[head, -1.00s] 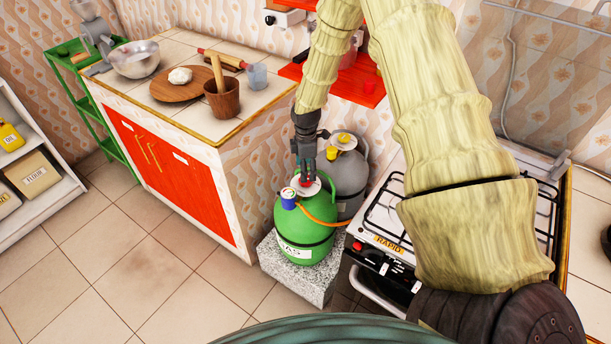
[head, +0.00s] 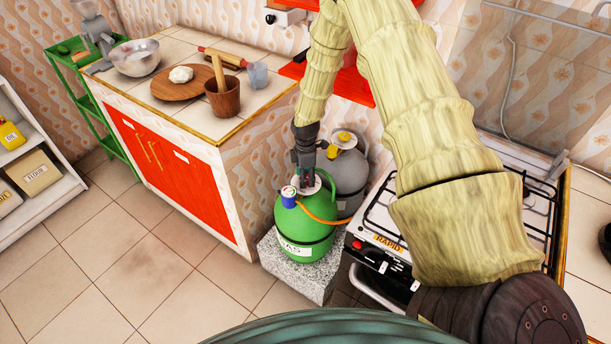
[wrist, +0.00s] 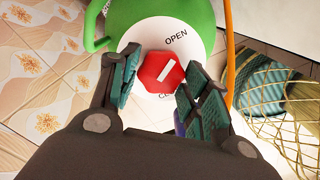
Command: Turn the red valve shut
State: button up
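The red valve (wrist: 163,73) is a faceted knob with a slanted white bar on its face. It sits on a white disc (wrist: 200,38) marked OPEN at the upper right; a second label below is mostly hidden. The disc tops the green gas cylinder (head: 305,229). My gripper (head: 310,180) points down at the cylinder top, hiding the valve in the head view. In the wrist view my gripper (wrist: 160,75) has its fingers apart on either side of the knob, the right one close to its lower right edge. Firm contact is not visible.
A grey cylinder (head: 347,170) stands right behind the green one, with an orange hose (head: 318,215) running right. The stove (head: 385,240) is close on the right. A counter with red doors (head: 180,180) is on the left. Open tiled floor lies in front.

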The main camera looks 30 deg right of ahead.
jog(key=c, duration=0.4)
jog(key=shift+m, duration=0.4)
jog(key=m+b, duration=0.1)
jog(key=m, duration=0.4)
jog(key=shift+w, duration=0.15)
jog(key=m+b, duration=0.1)
jog(key=m, duration=0.4)
jog(key=shift+d+m, duration=0.1)
jog(key=shift+m, duration=0.3)
jog(key=m, duration=0.6)
jog(key=shift+d+b, duration=0.1)
jog(key=shift+b, duration=0.2)
jog(key=m, duration=0.6)
jog(key=shift+r, duration=0.1)
jog(key=shift+m, duration=0.3)
